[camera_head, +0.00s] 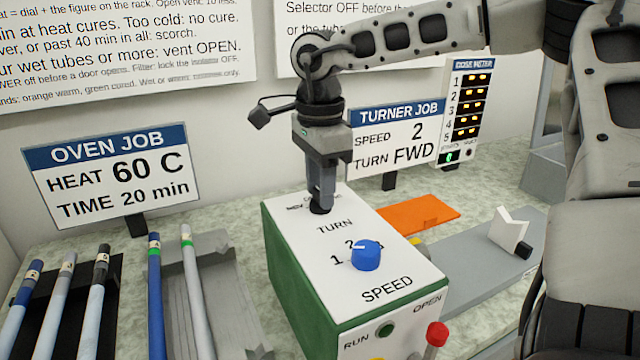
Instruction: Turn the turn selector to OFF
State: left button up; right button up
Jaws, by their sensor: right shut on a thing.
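The turner control box (302,270) is green with a white top and stands in the middle of the counter. Its top carries the words TURN and SPEED and a blue speed knob (366,254). My right gripper (320,205) points down at the far end of the box top, above the word TURN. It is shut on the turn selector (319,209), a small dark knob mostly hidden by the fingers. The position labels beside it are partly covered, so I cannot read where it points. My left gripper is not in view.
An OVEN JOB sign (110,177) and a TURNER JOB sign (393,136) stand behind. Several rods (155,295) lie on racks at left. An orange plate (420,214) and a grey machine bed (470,262) are right of the box.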

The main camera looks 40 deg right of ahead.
jog(key=o, duration=1)
notch_tip(320, 180, up, 16)
jog(key=shift+r+p, duration=0.1)
jog(key=shift+p, duration=0.4)
